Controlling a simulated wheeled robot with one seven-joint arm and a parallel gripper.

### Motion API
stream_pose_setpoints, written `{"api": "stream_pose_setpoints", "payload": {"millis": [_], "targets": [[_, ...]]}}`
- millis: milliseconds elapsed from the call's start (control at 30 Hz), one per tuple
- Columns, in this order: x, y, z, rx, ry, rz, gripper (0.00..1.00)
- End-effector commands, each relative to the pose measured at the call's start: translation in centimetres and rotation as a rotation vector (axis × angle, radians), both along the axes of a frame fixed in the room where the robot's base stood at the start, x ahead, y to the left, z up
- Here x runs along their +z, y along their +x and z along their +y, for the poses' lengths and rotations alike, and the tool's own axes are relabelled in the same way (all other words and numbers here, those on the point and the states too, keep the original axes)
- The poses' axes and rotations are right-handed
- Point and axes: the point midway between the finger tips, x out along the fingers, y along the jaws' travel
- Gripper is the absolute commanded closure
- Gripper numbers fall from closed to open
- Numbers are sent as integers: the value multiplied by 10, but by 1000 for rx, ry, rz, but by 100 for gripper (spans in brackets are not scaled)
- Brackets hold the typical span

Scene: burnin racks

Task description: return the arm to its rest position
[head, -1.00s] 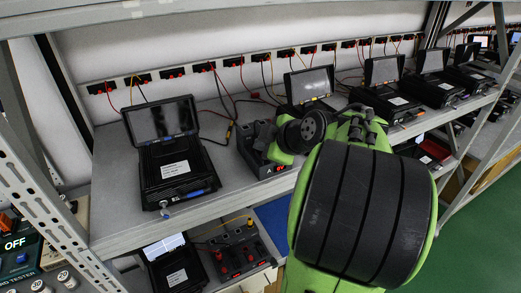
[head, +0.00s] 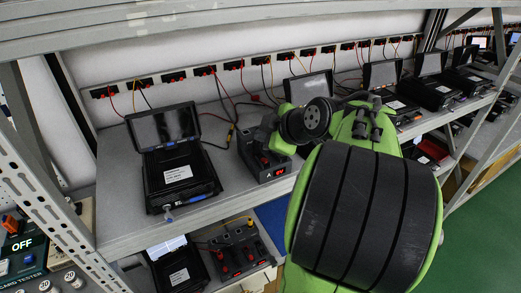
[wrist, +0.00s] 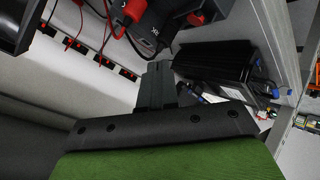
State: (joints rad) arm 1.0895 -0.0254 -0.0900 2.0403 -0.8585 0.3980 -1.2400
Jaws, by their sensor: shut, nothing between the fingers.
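My green and black arm (head: 365,215) reaches up from the lower right in the head view, in front of the shelf. Its far links (head: 305,122) hang over the shelf beside a small dark power unit (head: 262,160). My gripper is hidden in the head view. In the wrist view my gripper (wrist: 158,75) shows dark fingers closed together, with nothing seen between them. A black device (wrist: 225,65) and a dark unit with red plugs (wrist: 150,22) appear beyond the fingers.
An open black case (head: 175,175) stands at the left of the shelf (head: 130,225). More open cases (head: 435,90) line the shelf to the right. A slotted metal upright (head: 45,215) is at left. Green floor (head: 480,240) is clear at lower right.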

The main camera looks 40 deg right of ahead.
Motion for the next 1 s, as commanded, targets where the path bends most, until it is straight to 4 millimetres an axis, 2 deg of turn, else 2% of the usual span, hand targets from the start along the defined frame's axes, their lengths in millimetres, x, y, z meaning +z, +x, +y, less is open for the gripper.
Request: {"api": "stream_pose_setpoints", "payload": {"millis": [33, 167, 667, 733, 767, 867, 933, 1000], "targets": [[9, 0, 0, 0, -1, -1, 100], [19, -2, 1, 0, 0, 0, 100], [18, -2, 1, -1, 1, 0, 100], [18, -1, 5, 0, 7, 5, 100], [18, 0, 12, 1, 16, 11, 100], [14, 3, 56, -14, 92, 62, 100], [8, -3, 100, -51, 174, 124, 100], [0, -20, 143, -110, 254, 189, 100]]}}
